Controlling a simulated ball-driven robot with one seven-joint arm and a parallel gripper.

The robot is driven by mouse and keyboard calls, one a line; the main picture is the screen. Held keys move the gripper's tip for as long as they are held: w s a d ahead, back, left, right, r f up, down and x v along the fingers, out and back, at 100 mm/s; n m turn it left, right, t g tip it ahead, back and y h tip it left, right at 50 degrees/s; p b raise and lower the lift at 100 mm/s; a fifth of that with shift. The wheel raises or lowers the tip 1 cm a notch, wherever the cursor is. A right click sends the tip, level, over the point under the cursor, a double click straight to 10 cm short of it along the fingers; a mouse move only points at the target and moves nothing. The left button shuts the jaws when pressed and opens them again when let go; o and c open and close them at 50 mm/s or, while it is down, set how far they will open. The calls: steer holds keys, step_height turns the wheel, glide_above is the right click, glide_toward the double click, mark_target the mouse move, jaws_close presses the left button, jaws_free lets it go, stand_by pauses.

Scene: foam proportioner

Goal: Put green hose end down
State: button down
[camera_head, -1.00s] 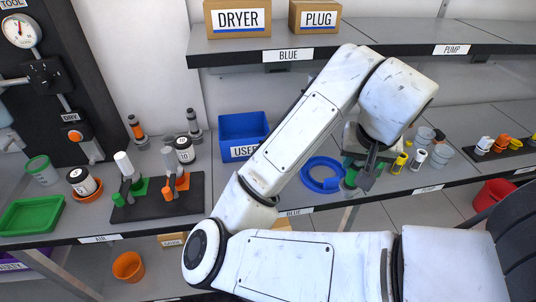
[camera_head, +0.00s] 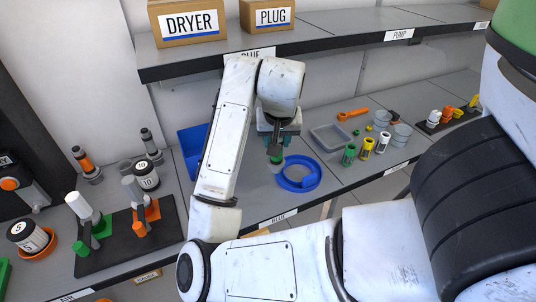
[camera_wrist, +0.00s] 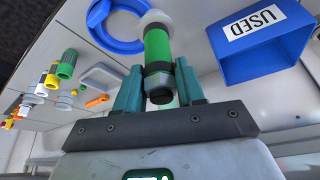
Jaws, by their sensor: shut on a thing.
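My gripper (camera_wrist: 160,88) is shut on the green hose end (camera_wrist: 157,48), a green sleeve with a dark collar and a pale far tip. In the head view the hose end (camera_head: 276,161) hangs under my gripper, beside the upper left of a blue ring (camera_head: 298,186) on the bench. The blue ring also shows in the wrist view (camera_wrist: 98,32), left of the hose end. I cannot tell whether the hose end touches the bench.
A blue USED bin (camera_wrist: 262,62) stands close on one side, partly behind my arm in the head view. A grey tray (camera_head: 330,138), small coloured fittings (camera_head: 367,145) and clear cups lie right of the ring. A shelf with boxes (camera_head: 190,22) hangs above.

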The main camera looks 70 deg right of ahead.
steer(key=w+x, duration=0.1)
steer(key=x, duration=0.7)
steer(key=shift+w+f, duration=0.25)
steer(key=shift+w, duration=0.05)
steer(key=shift+f, duration=0.15)
steer(key=c, duration=0.7)
jaws_free()
steer(key=v, duration=1.2)
steer(key=shift+w, duration=0.1)
